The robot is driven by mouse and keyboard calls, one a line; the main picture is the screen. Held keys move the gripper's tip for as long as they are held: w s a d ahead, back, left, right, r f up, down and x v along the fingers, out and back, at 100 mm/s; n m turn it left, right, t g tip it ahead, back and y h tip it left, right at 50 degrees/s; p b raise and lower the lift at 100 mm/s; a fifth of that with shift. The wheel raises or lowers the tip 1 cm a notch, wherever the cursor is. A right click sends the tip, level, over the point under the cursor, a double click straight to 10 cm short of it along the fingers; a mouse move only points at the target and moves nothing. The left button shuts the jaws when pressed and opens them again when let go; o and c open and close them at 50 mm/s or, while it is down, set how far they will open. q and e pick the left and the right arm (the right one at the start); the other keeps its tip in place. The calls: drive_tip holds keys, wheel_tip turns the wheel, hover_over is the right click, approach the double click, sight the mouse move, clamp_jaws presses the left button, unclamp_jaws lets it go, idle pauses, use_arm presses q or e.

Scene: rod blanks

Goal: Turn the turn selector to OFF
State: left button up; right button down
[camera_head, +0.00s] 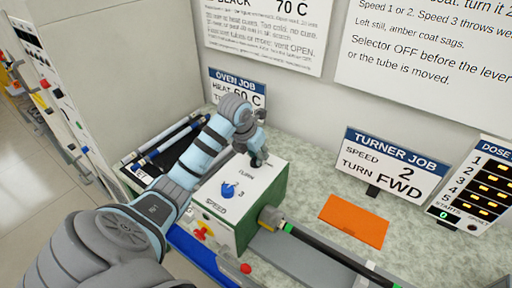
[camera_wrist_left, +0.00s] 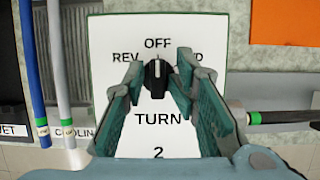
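The turn selector (camera_wrist_left: 158,82) is a black knob on the white top panel of the turner box (camera_head: 243,183). OFF is printed above it, REV to its left, and a label partly hidden by a finger to its right. Its white mark points up toward OFF. My left gripper (camera_wrist_left: 158,85) is open, with one finger on each side of the knob and small gaps showing. In the head view my left gripper (camera_head: 257,160) is over the far part of the panel and hides the selector. My right gripper is not in view.
A blue speed knob (camera_head: 228,190) sits nearer on the same panel. A dark tube (camera_head: 325,250) extends right from the box. A tray with rods (camera_head: 165,145) is to the left. An orange plate (camera_head: 355,220) lies on the counter. The turner job sign (camera_head: 390,165) reads speed 2, turn FWD.

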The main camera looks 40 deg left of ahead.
use_arm(q)
drive_tip(key=shift+a, duration=0.1)
drive_tip(key=shift+r, duration=0.2)
drive_tip(key=v, duration=0.7)
drive_tip(key=shift+s, duration=0.15)
